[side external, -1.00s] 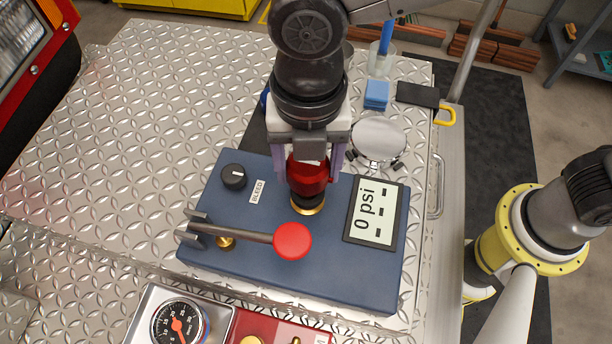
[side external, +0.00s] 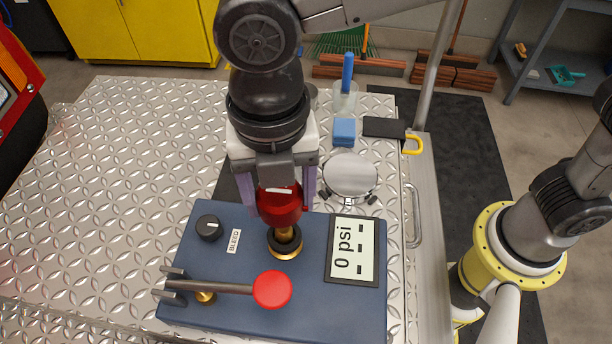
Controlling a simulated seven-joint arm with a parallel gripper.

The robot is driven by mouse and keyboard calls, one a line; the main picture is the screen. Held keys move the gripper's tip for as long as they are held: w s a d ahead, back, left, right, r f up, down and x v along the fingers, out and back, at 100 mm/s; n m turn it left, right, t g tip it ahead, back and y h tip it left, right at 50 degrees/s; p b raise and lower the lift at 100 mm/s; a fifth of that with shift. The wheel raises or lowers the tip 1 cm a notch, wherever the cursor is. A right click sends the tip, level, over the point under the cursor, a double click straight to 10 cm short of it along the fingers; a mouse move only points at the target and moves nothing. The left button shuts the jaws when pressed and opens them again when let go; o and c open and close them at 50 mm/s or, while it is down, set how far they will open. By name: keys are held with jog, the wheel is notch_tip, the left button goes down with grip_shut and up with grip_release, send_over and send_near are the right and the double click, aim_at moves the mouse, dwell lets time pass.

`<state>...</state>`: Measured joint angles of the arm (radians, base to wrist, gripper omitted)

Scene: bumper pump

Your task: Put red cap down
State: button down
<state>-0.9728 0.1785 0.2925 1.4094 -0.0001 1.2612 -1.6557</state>
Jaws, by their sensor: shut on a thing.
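The red cap (side external: 279,208) is between the fingers of my gripper (side external: 280,195), which is shut on it. The cap is held just above a brass fitting with a black ring (side external: 285,241) on top of the blue pump box (side external: 210,275). A brass stem shows between the cap and the ring. I cannot tell whether the stem touches the cap. The far side of the cap is hidden by the fingers.
A lever with a red knob (side external: 272,289) lies in front of the fitting. A black bleed knob (side external: 209,228) is left, and a gauge display (side external: 352,250) reading 0 psi is right. A round silver dish (side external: 350,175) stands behind. The treadplate (side external: 130,180) at left is clear.

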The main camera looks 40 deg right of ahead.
jog(key=w+d+m, duration=0.1)
jog(key=w+d, duration=0.1)
jog(key=w, duration=0.1)
jog(key=w+d+f+m, duration=0.1)
jog(key=w+d, duration=0.2)
jog(key=w, duration=0.1)
jog(key=w+d+f+m, duration=0.1)
jog(key=w+d, duration=0.1)
jog(key=w, duration=0.1)
jog(key=shift+w+d+f+m, duration=0.15)
jog(key=shift+w+d+m, duration=0.2)
jog(key=shift+w+m, duration=0.05)
jog(key=w+d+m, duration=0.2)
jog(key=w+d, duration=0.1)
jog(key=w+d+f+m, duration=0.1)
jog(key=w+d+m, duration=0.1)
jog(key=d, duration=0.1)
jog(key=w+d+m, duration=0.1)
jog(key=w+d, duration=0.2)
jog(key=shift+w+d+f+m, duration=0.15)
jog(key=shift+w+f+m, duration=0.15)
jog(key=shift+w+m, duration=0.1)
jog(key=w+d+m, duration=0.5)
jog(key=d+m, duration=0.4)
jog(key=m, duration=0.1)
jog(key=w+d+f+m, duration=0.1)
jog(key=w+d+m, duration=0.4)
jog(key=d+m, duration=0.4)
jog(key=shift+d+m, duration=0.15)
jog(key=shift+m, duration=0.65)
